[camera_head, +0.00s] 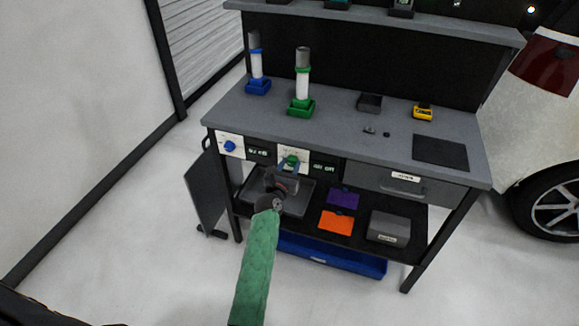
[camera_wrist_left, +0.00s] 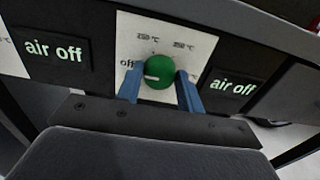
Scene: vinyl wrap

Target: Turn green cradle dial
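The green dial (camera_wrist_left: 159,71) sits on a white plate (camera_wrist_left: 190,45) with temperature marks and the word "off" on its left. A pale mark on the dial points left, towards "off". In the head view the green dial (camera_head: 291,160) is on the bench front. My left gripper (camera_head: 289,168) is right at it, its arm coming from below. In the left wrist view its two blue fingers (camera_wrist_left: 160,88) stand one on each side of the dial, very close to it. I cannot tell whether they press on it. My right gripper is in neither view.
A blue dial (camera_head: 229,146) is to the left on the bench front. Displays beside the green dial read "air off" (camera_wrist_left: 233,86). Blue and green cradles (camera_head: 300,107) with tubes stand on the grey bench top (camera_head: 215,112). A drawer (camera_head: 400,184) is to the right.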

